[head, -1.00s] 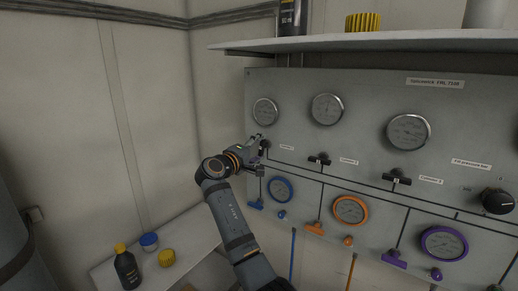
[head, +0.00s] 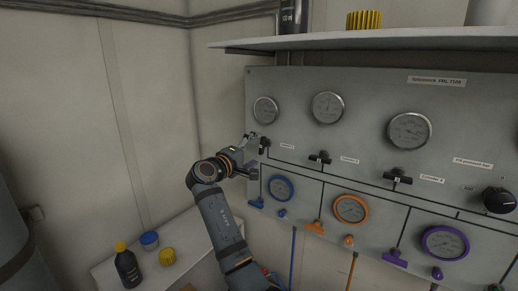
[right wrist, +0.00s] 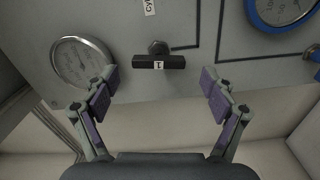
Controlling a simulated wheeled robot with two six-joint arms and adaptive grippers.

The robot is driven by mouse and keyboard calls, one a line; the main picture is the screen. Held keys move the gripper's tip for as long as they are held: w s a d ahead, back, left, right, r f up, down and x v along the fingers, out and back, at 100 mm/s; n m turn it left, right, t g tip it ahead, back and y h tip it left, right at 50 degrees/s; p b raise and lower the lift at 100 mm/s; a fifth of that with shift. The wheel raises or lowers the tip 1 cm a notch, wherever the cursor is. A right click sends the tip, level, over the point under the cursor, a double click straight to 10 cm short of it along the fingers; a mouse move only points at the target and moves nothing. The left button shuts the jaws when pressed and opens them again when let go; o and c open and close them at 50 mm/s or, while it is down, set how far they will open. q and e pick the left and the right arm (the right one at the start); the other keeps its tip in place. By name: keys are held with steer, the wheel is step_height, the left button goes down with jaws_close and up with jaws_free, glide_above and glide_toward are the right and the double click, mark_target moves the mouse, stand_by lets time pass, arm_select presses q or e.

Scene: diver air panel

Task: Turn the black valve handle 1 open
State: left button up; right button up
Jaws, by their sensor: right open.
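The black valve handle 1 (right wrist: 158,62) is a short black bar with a white "1" tag on the grey panel. In the right wrist view its bar lies crosswise between the fingers, beyond the fingertips. My right gripper (right wrist: 158,82) is open, with one finger to each side of the handle and no visible contact. In the head view the right gripper (head: 255,145) is at the panel's left end, below the first gauge (head: 265,110), and partly hides handle 1. My left gripper is out of view.
Two more black handles, (head: 320,158) and (head: 397,176), sit to the right on the panel (head: 365,85). Below are blue (head: 281,188), orange (head: 350,209) and purple (head: 444,243) gauges. A shelf (head: 400,42) juts out above. A low table (head: 195,232) holds a bottle and caps.

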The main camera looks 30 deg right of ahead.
steer(key=v, duration=0.9)
steer(key=shift+a, duration=0.1)
